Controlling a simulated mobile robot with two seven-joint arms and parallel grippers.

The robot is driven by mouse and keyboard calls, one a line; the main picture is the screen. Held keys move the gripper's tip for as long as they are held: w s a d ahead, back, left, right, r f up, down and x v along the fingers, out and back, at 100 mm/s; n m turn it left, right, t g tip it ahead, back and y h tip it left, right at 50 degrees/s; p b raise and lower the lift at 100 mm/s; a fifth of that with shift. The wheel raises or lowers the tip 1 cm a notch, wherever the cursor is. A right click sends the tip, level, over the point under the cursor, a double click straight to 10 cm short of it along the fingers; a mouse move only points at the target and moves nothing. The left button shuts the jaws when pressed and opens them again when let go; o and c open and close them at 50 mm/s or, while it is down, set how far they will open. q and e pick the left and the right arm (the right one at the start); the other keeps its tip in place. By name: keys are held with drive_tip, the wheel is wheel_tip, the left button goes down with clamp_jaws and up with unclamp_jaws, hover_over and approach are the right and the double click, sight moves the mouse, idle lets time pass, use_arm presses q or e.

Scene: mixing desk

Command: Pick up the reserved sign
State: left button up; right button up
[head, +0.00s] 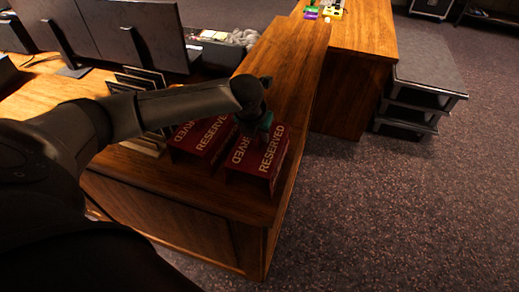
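Two dark red tent-shaped signs with RESERVED in pale letters stand side by side on the corner of the wooden desk. The right reserved sign (268,160) is nearest the desk's right edge. The left reserved sign (200,137) is partly hidden behind my arm. My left gripper (259,128) points down at the top ridge of the right sign, and its dark fingers overlap the ridge in the head view. The fingers are small and dark, so I cannot tell whether they are open or shut on the ridge. My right gripper is not in view.
The wooden desk (285,70) runs away toward the back. Monitors (130,35) stand at the left, with a rack of upright panels (140,80) near my arm. A grey stepped cart (425,85) stands at the right. The carpet (400,220) at the right is clear.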

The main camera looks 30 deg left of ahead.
use_arm(q)
clamp_jaws()
drive_tip(key=shift+r, duration=0.1)
idle(1.0)
